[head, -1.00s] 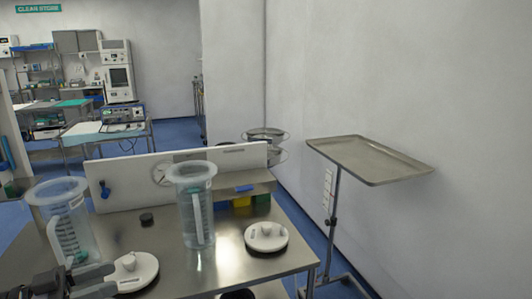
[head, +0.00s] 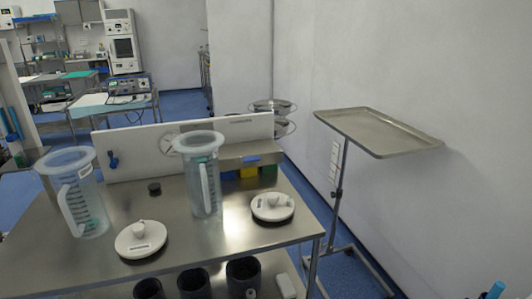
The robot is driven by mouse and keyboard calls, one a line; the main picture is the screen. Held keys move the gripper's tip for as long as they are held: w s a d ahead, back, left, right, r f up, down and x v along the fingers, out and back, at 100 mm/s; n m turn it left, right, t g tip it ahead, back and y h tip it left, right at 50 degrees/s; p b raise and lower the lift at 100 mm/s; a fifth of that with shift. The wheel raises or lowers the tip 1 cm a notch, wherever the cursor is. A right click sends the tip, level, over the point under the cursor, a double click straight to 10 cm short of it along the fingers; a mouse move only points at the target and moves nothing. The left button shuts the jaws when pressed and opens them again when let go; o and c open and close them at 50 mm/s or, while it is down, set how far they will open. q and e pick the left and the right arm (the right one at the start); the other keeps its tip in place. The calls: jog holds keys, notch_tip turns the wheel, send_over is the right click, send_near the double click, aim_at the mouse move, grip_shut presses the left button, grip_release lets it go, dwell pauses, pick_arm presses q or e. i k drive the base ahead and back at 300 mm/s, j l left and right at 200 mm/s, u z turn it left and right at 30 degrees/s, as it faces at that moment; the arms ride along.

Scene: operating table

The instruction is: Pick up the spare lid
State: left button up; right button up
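Two round white lids with raised knobs lie flat on the steel table (head: 235,238). The nearer lid (head: 141,240) is front and centre-left, with a dark label on its rim. The other lid (head: 272,207) lies to the right, near the table's right side, also with a small label. The labels are too small to read, so I cannot tell which lid is the spare. Neither of my grippers is in view.
Two clear graduated jugs stand on the table, one at the left (head: 75,195) and one in the middle (head: 203,175), between the lids. A small black cap (head: 154,188) lies behind. Dark cups (head: 193,283) sit on the lower shelf. A tray stand (head: 378,131) is at right.

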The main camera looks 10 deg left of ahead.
aim_at(141, 239)
jog(key=u, duration=1.3)
